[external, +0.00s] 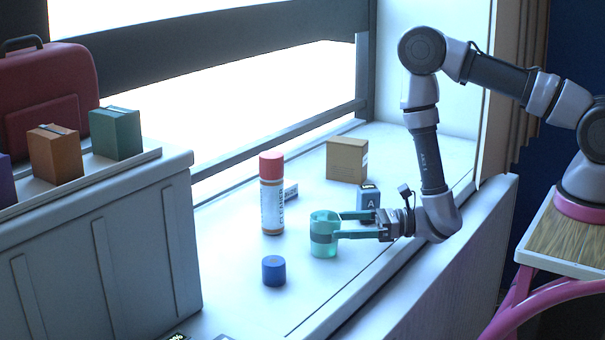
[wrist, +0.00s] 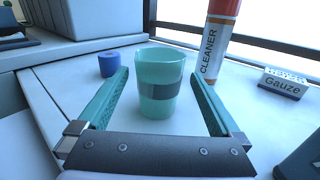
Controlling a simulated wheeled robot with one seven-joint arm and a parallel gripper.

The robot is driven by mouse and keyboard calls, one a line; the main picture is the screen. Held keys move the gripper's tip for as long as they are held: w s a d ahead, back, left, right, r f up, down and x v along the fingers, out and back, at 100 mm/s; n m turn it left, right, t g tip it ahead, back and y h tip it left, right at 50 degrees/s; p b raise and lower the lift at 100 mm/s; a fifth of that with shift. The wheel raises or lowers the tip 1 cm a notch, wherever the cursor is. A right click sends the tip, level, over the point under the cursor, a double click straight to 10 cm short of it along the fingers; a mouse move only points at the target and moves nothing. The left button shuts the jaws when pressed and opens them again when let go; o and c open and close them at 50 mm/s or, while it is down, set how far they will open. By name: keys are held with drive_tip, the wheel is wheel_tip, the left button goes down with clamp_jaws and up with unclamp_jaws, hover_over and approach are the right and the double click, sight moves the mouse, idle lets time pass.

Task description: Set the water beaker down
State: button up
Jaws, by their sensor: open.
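The water beaker (external: 324,246) is a translucent teal cup with a dark band. It stands upright on the white ledge (external: 320,283) by the window. It also shows in the middle of the wrist view (wrist: 159,105). My gripper (external: 340,226) is open, with its teal fingers around the beaker, one on each side. In the wrist view (wrist: 160,92) there is a gap between each finger and the beaker. The far side of the beaker is hidden.
A cleaner can (external: 272,208) with a red cap stands behind the beaker, beside the gauze box (external: 291,191). A blue cylinder (external: 273,271) is at front left. A cardboard box (external: 347,160) and dark box (external: 368,198) stand further back. Ledge in front is clear.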

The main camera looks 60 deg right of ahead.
drive_tip(key=v, duration=0.4)
drive_tip(key=shift+s+d, duration=0.2)
drive_tip(key=shift+s, duration=0.15)
drive_tip(key=s+a+r+n+g+y, duration=0.25)
drive_tip(key=r+n+g+y, duration=0.2)
drive_tip(key=r, duration=0.45)
drive_tip(key=s+a+r+n+g+y, duration=0.1)
drive_tip(key=a+r+n+g+y, duration=0.3)
drive_tip(key=r, duration=0.5)
drive_tip(key=s+d+r+n+g+h, duration=0.2)
drive_tip(key=s+r+n+g+h, duration=0.2)
drive_tip(key=s+r+n+g, duration=0.55)
drive_tip(key=s+d+r+n+t+h, duration=0.2)
drive_tip(key=s+d+r+t+h, duration=0.1)
drive_tip(key=d, duration=0.4)
drive_tip(key=s+d+r+n+t+h, duration=0.2)
drive_tip(key=s+d+r+t+h, duration=0.1)
drive_tip(key=d, duration=0.5)
drive_tip(key=s+d+r+n+t+h, duration=0.2)
drive_tip(key=s+d+r+t+h, duration=0.1)
drive_tip(key=d+r+t+h, duration=0.2)
drive_tip(key=d+r+h, duration=0.1)
drive_tip(key=d+h, duration=0.1)
drive_tip(key=h, duration=0.1)
drive_tip(key=shift+d+r, duration=0.15)
drive_tip(key=shift+d, duration=0.25)
